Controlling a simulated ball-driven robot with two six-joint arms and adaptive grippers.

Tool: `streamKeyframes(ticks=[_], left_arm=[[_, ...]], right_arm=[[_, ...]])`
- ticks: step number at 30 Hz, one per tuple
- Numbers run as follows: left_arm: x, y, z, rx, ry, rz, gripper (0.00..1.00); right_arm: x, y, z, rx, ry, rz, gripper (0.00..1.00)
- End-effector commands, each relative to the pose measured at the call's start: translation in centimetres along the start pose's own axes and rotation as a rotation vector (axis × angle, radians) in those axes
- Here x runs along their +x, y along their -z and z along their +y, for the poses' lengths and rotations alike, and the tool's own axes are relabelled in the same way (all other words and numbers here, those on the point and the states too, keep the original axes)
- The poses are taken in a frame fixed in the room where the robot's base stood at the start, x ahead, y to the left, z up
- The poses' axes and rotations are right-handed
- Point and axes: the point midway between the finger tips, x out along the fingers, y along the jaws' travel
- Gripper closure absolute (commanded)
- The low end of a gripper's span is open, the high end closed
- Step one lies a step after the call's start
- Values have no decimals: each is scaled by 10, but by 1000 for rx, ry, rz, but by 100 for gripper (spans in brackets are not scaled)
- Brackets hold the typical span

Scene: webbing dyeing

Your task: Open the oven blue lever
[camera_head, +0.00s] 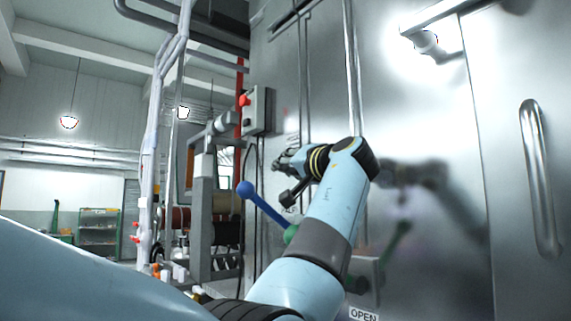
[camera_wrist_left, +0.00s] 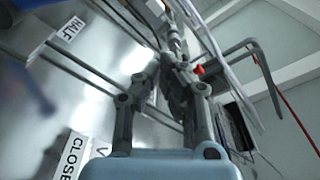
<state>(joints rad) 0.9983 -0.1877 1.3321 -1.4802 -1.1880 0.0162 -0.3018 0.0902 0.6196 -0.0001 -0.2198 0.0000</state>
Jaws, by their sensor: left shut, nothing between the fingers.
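The oven's blue lever (camera_head: 265,208) has a round blue ball at its upper left end and slants down right to a green hub (camera_head: 291,234), partly hidden by my left arm. My left gripper (camera_head: 282,177) is shut and empty. In the head view it appears just up and right of the lever's ball, with a gap between them in the picture. The left wrist view shows its fingers (camera_wrist_left: 172,62) closed together over the steel panel. A blurred bluish streak is at that view's left edge; I cannot tell whether it is the lever or a reflection. My right gripper is not in view.
The shiny steel oven front (camera_head: 425,120) fills the right side, with a vertical handle (camera_head: 541,178). An OPEN label (camera_head: 363,315) is low on it. HALF (camera_wrist_left: 72,28) and CLOSE (camera_wrist_left: 72,158) labels show in the wrist view. A control box (camera_head: 257,110) is above the gripper.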

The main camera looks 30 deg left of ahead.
Motion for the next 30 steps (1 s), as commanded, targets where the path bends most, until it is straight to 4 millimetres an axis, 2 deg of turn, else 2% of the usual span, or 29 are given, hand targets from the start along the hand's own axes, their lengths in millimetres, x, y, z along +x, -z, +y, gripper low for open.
streamKeyframes(ticks=[3, 8, 12, 16, 30], left_arm=[[29, 3, -5, 4, 5, -1, 100], [61, 2, -4, 3, 4, -1, 100], [52, -20, -2, 1, -1, -1, 100], [47, -32, -1, 1, 0, -1, 100], [45, -39, 0, -2, 1, 0, 100]], right_arm=[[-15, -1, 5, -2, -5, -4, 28], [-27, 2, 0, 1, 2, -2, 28], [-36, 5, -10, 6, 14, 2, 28], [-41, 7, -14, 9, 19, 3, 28], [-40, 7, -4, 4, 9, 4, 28]])
